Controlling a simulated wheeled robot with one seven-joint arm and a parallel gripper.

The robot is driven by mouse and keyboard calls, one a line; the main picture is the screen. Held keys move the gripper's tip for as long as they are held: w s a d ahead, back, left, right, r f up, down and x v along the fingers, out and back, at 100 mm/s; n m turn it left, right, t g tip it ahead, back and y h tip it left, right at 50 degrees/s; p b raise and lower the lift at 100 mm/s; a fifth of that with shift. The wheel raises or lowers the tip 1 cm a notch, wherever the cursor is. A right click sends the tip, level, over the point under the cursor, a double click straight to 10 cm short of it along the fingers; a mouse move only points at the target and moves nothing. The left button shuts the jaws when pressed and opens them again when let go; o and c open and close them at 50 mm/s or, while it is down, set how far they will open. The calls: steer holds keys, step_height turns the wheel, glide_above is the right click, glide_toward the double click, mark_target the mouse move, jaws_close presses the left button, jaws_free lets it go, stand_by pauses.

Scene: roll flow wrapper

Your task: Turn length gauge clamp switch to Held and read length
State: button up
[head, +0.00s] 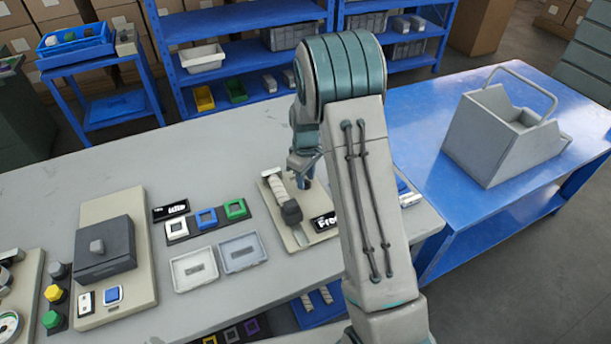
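The length gauge (270,195) is a beige plate with a pale ribbed roll or bar on it and a dark block (291,212) at its near end. A black label (325,222) with white letters starting "Fre" sits at its right edge, partly hidden by my arm. My gripper (306,182) points down over the right part of the gauge plate. Its fingers are small and partly hidden, so I cannot tell whether they are open or touch anything. I cannot make out the clamp switch; it may be behind my gripper or arm. No length reading is legible.
Left of the gauge are white, blue and green framed buttons (206,218), a black label reading "Idle" (170,210) and two shallow trays (194,268). A dark box on a beige panel (88,308) stands further left. A grey bin (503,132) sits on the blue table at right.

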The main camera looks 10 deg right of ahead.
jaws_close()
steer(key=shift+m, duration=0.4)
steer(key=m+b, duration=0.2)
steer(key=m, duration=0.3)
steer(key=shift+m, duration=0.3)
steer(key=m, duration=0.5)
steer(key=shift+b, duration=0.3)
steer(key=shift+m, duration=0.4)
jaws_free()
